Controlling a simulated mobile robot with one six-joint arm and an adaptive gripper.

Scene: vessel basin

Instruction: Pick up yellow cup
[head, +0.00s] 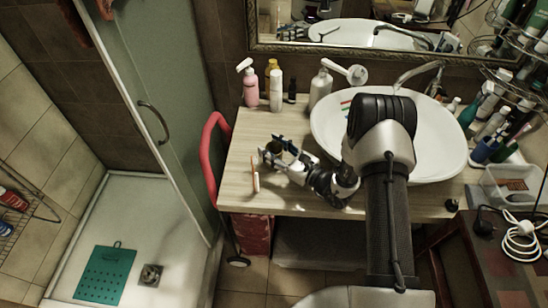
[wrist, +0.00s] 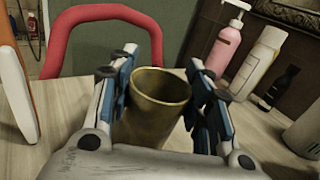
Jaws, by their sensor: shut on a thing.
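The yellow cup (wrist: 158,100) is a brassy, dull-gold cup with a round open rim, in the middle of the wrist view. My gripper (wrist: 163,65) has its blue-padded fingers on both sides of the cup and is shut on it. The cup looks upright, with its mouth up, and its lower part is hidden behind my gripper body. Whether its base touches the counter cannot be told. In the head view my gripper (head: 272,149) is at the left part of the wooden counter (head: 240,175), and the cup is hardly distinguishable there between the dark fingers.
Pink (head: 250,87) and white bottles (head: 276,92) stand along the back of the counter. An orange-and-white upright item (head: 255,178) stands close left of my gripper. A red curved rail (head: 209,160) borders the counter's left edge. A white basin (head: 440,150) is to the right.

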